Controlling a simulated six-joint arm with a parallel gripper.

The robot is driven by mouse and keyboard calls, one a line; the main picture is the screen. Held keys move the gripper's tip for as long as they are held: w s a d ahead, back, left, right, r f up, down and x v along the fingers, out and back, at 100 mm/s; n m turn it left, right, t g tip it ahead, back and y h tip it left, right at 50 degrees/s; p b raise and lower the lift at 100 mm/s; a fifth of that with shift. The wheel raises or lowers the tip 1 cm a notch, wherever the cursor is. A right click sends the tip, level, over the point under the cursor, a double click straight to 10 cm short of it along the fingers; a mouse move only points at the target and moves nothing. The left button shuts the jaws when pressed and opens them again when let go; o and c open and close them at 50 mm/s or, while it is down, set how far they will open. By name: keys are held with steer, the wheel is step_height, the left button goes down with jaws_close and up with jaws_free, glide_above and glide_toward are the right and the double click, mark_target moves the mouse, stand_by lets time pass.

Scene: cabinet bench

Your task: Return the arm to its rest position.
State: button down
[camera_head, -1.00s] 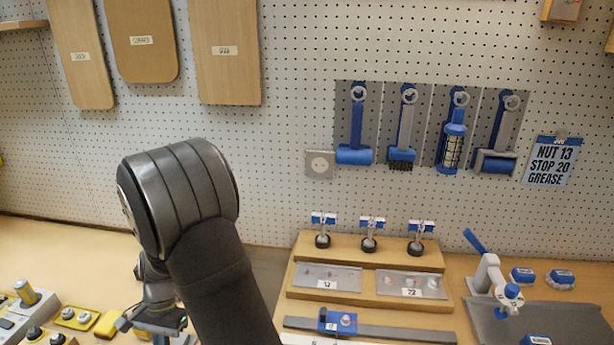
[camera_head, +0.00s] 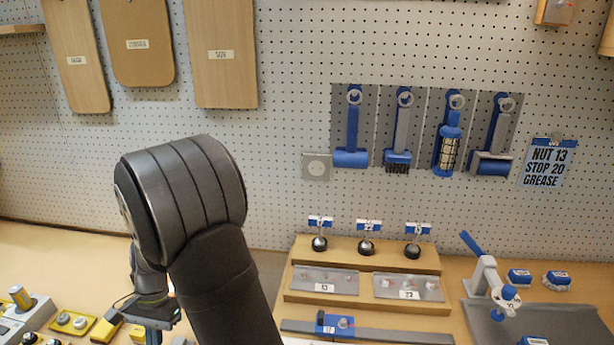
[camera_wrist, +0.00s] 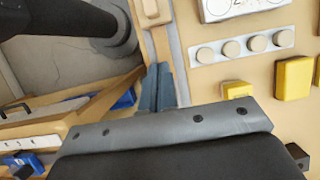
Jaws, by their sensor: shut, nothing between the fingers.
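My gripper (camera_wrist: 159,86) shows in the wrist view as two blue-grey fingers lying together, shut with nothing between them. They point over the bench beside a wooden edge. In the head view my arm rises from the bottom middle and bends at a large grey elbow. The wrist end hangs low on the left, above the bench (camera_head: 60,245), largely hidden behind the arm, and its fingertips are hard to make out.
Yellow blocks (camera_wrist: 294,78) and a strip of round buttons (camera_wrist: 244,47) lie near the gripper. A stepped wooden stand (camera_head: 360,300) is right of my arm. Blue-handled tools (camera_head: 351,130) hang on the pegboard. A small clamp fixture (camera_head: 490,280) stands far right.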

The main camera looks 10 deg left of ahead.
steer(key=v, duration=0.6)
steer(key=x, duration=0.9)
steer(key=shift+s+d+f, duration=0.1)
steer(key=shift+f, duration=0.15)
steer(key=shift+s+f, duration=0.2)
steer(key=shift+s, duration=0.7)
steer(key=w, duration=1.7)
steer(key=shift+w, duration=0.15)
steer(key=v, duration=1)
steer(key=shift+s+r+n, duration=0.2)
steer(key=shift+s+n, duration=0.2)
steer(key=shift+a, duration=0.2)
